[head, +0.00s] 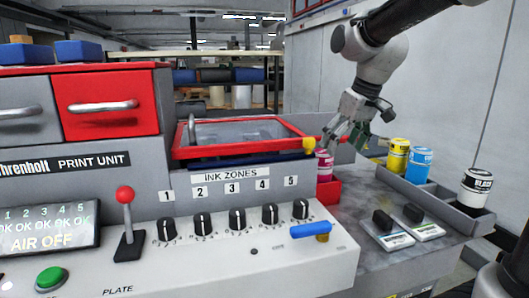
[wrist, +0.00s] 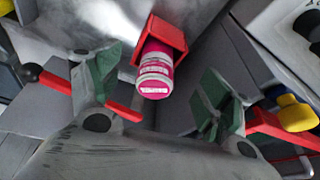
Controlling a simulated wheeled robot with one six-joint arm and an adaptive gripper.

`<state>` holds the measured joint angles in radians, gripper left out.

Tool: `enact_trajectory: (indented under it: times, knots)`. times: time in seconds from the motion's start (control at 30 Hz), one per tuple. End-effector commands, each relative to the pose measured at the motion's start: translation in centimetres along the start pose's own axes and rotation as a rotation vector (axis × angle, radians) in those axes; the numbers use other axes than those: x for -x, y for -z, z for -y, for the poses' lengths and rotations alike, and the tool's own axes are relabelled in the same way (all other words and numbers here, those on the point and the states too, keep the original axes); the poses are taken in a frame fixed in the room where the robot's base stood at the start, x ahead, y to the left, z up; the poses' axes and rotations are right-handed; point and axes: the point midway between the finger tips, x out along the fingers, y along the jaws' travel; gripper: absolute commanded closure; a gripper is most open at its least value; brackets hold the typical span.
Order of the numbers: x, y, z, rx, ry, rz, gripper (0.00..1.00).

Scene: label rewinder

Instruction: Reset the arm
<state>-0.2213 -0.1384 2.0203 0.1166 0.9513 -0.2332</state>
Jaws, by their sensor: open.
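My gripper (head: 352,132) hangs at the end of my arm, above the right side of the print unit. It is open and empty. In the wrist view its two green-padded fingers (wrist: 165,95) stand wide apart. A magenta ink can (head: 324,166) stands in a small red holder (head: 330,190) just below and left of the gripper. In the wrist view the magenta can (wrist: 155,72) shows between and beyond the fingers, with clear space on both sides.
Yellow (head: 398,155), cyan (head: 419,165) and black (head: 475,187) cans stand in a grey tray at right. A red-framed lid (head: 240,138), blue-handled lever (head: 310,230) and red-knobbed lever (head: 125,195) are on the machine. A grey wall (head: 450,90) rises behind the arm.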

Motion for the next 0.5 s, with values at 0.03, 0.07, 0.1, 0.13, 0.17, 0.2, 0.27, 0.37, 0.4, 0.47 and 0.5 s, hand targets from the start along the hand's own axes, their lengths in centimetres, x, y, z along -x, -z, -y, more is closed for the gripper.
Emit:
enact_trajectory:
  times: [0.03,0.07,0.1,0.13,0.17,0.2,0.27,0.37,0.4,0.47,0.5]
  knots:
    - [-0.2,-2.3,0.0,-0.035,-0.007,0.026,0.21]
    - [-0.2,-3.9,-0.2,-0.062,-0.015,0.038,0.21]
    - [0.0,-6.2,-0.4,-0.1,-0.027,0.051,0.21]
    - [0.2,-8.1,-0.6,-0.129,-0.037,0.058,0.21]
    - [0.4,-9.9,-0.8,-0.157,-0.049,0.063,0.21]
    - [0.7,-12.2,-1.1,-0.192,-0.063,0.065,0.21]
    - [1.1,-15.7,-1.3,-0.241,-0.085,0.064,0.21]
    - [1.6,-20.6,-1.6,-0.304,-0.118,0.046,0.21]
    - [1.8,-22.1,-1.6,-0.319,-0.13,0.034,0.21]
    - [2.1,-23.8,-1.7,-0.335,-0.145,0.013,0.21]
    - [2.4,-24.5,-1.7,-0.344,-0.153,-0.003,0.21]
